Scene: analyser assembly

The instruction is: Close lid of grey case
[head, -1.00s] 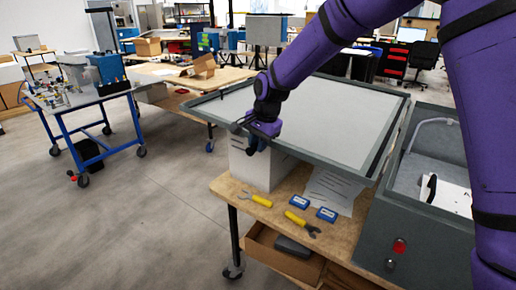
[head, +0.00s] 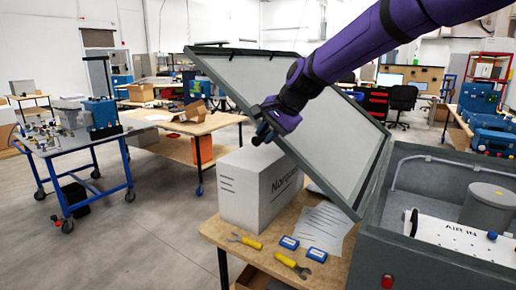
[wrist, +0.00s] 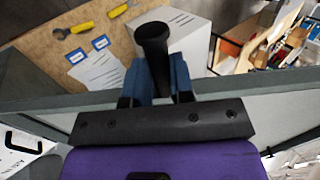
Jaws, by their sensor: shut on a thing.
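The grey case (head: 425,265) stands open at the right of the head view. Its lid (head: 240,80), pale inside with a dark grey rim, is hinged on the case's left side. It leans out to the left, partly raised. My gripper (head: 264,132) is at the lid's outer edge. In the wrist view its blue fingers (wrist: 158,82) are shut around a black cylindrical handle (wrist: 152,38) beside the lid's rim (wrist: 250,103). The contact between fingers and handle is partly hidden.
Inside the case are a grey cylinder (head: 488,205) and a white panel (head: 458,234). A white box (head: 255,190), yellow-handled tools (head: 292,265), blue-white tags (head: 289,243) and a paper sheet (head: 322,228) lie on the wooden bench below the lid. A blue trolley (head: 75,150) stands far left.

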